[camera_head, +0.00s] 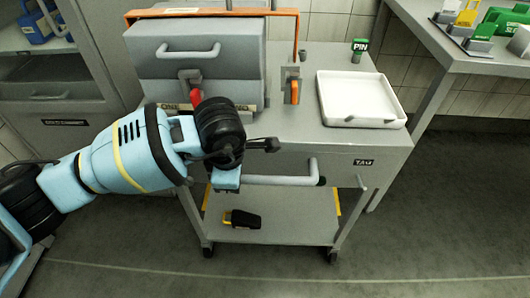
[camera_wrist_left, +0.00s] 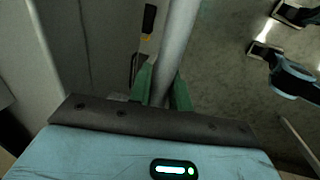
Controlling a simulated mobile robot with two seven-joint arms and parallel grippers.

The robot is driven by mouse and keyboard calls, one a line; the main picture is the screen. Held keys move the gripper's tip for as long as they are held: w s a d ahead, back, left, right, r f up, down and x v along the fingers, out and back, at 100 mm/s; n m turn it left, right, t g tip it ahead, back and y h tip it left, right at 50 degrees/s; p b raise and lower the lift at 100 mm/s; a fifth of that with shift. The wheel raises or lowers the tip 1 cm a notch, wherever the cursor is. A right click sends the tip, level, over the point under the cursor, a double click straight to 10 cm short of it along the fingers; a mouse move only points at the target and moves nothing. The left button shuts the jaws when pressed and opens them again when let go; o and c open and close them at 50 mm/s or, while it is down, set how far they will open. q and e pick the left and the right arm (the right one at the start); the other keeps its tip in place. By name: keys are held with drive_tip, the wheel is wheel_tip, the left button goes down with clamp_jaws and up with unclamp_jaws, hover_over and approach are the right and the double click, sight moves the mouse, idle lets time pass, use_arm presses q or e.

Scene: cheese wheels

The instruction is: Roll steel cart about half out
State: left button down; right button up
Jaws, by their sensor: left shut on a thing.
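The steel cart (camera_head: 380,150) stands in the middle of the head view, with a flat grey top, a lower shelf (camera_head: 290,215) and casters. Its grey bar handle (camera_head: 283,181) sticks out at the front. My left gripper (camera_head: 232,181) is at the handle's left end. In the left wrist view, the green fingers of my left gripper (camera_wrist_left: 161,90) are shut on the grey bar (camera_wrist_left: 175,50), one on each side. In the head view the fingertips are mostly hidden by the wrist. My right gripper is not seen clearly in either view.
A dark object (camera_head: 242,219) lies on the lower shelf. A bench (camera_head: 450,50) stands right, a cabinet (camera_head: 75,130) left. Floor in front is clear.

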use_arm(q)
drive_tip(key=shift+s, duration=0.55)
drive_tip(key=shift+f, duration=0.1)
drive_tip(key=shift+s+p, duration=0.15)
drive_tip(key=shift+p, duration=0.2)
